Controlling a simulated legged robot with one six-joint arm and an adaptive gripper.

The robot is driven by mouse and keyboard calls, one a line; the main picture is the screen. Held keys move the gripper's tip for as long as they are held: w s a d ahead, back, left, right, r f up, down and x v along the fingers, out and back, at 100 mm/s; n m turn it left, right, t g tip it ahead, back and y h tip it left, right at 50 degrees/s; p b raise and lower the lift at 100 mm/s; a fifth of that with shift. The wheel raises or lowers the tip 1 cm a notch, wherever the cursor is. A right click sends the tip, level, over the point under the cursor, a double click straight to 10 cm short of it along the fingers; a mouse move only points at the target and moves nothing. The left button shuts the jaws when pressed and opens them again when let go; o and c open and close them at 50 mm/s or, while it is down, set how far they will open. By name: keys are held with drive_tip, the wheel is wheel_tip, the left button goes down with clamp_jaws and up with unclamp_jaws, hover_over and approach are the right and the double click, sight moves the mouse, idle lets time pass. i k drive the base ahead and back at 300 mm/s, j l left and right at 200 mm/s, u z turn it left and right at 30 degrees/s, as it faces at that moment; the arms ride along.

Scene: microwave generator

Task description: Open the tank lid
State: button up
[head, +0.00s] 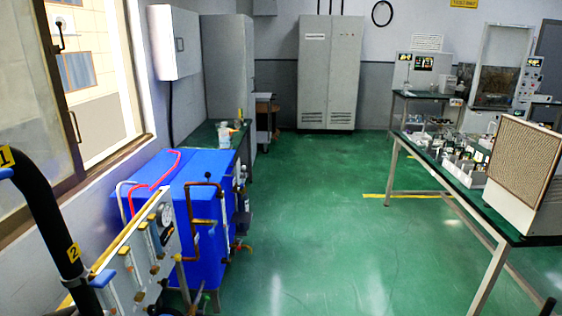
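A blue box-shaped tank (210,200) stands at the left in the head view, beside the wall under the window. Its flat blue top looks level, and no opening shows in it. A bent red bar or tube (163,178) and a pale bent tube (121,203) show at the top's left side. I cannot tell where the lid's edge runs or which part is its handle. A panel with a gauge partly hides the tank's near side. My gripper is not in view.
The gauge panel (152,252) and copper pipes (193,222) stand before the tank. A thick black hose with yellow number tags (45,215) curves at the lower left. A bench (425,168) stands right. Green floor (310,220) between is clear.

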sight(217, 163)
drive_tip(key=i+z, duration=0.1)
drive_tip(key=i, duration=1.35)
drive_tip(key=i+l+u, duration=0.15)
drive_tip(key=i+u, duration=0.3)
drive_tip(key=i, duration=0.25)
drive_tip(key=i+l+u, duration=0.4)
drive_tip(key=i, duration=0.25)
drive_tip(key=i+l+u, duration=0.45)
drive_tip(key=i+l, duration=0.15)
